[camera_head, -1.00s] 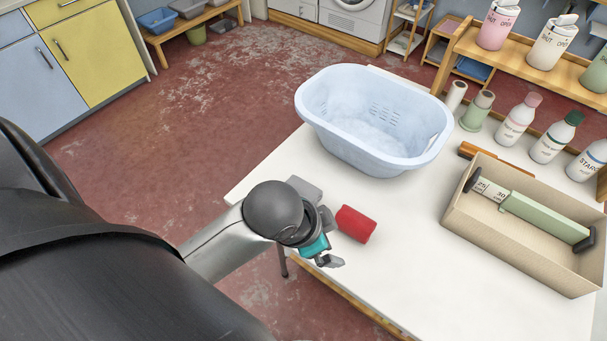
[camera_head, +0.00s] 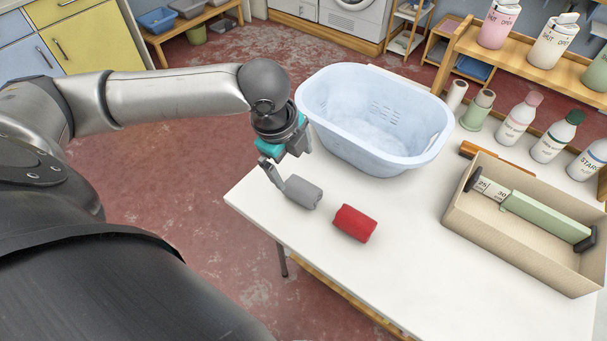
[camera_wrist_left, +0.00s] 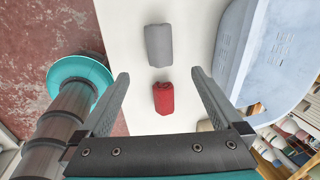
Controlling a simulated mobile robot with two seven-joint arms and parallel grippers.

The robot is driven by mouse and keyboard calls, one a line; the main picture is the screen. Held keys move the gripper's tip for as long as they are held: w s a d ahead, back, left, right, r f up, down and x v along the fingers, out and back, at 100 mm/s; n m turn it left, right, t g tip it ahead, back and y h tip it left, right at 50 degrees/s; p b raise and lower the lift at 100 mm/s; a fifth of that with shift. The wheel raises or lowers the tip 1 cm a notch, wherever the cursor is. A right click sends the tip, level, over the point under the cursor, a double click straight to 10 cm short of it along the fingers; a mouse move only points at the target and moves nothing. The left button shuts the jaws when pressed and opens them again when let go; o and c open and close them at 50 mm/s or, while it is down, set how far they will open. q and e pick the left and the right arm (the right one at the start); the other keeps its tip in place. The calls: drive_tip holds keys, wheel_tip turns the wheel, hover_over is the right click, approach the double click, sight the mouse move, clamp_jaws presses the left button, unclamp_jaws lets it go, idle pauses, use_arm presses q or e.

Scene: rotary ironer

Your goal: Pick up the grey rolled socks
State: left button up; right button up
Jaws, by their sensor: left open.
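The grey rolled socks (camera_head: 304,193) lie on the white table near its left edge, beside a red roll (camera_head: 355,223). My left gripper (camera_head: 278,173) is open and empty, just left of and above the grey roll in the head view; one finger partly overlaps the roll's left end there. In the left wrist view the grey roll (camera_wrist_left: 159,45) lies beyond the open fingertips (camera_wrist_left: 159,75), roughly centred between them. The red roll (camera_wrist_left: 163,98) shows between the fingers, farther below. My right gripper is not in view.
A pale blue laundry basket (camera_head: 423,160) stands on the table (camera_head: 400,262) just right of my left gripper. The table front is clear.

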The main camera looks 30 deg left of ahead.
sight(305, 188)
use_arm(q)
drive_tip(key=b+x, duration=0.3)
drive_tip(key=x, duration=0.6)
drive_tip(key=shift+d+f, duration=0.1)
drive_tip(key=shift+f, duration=0.05)
drive_tip(key=b+x, duration=0.1)
drive_tip(key=x, duration=0.2)
drive_tip(key=shift+w+d+f+b, duration=0.2)
drive_tip(key=shift+w+b, duration=0.1)
drive_tip(key=shift+b, duration=0.1)
drive_tip(key=shift+w+f, duration=0.15)
drive_tip(key=shift+f, duration=0.55)
drive_tip(key=c, duration=1.1)
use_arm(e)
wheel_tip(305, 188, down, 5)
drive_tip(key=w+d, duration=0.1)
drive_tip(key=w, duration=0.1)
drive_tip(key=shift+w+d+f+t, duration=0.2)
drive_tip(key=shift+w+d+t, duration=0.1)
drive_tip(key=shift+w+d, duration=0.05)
use_arm(q)
drive_tip(key=shift+a+r, duration=0.1)
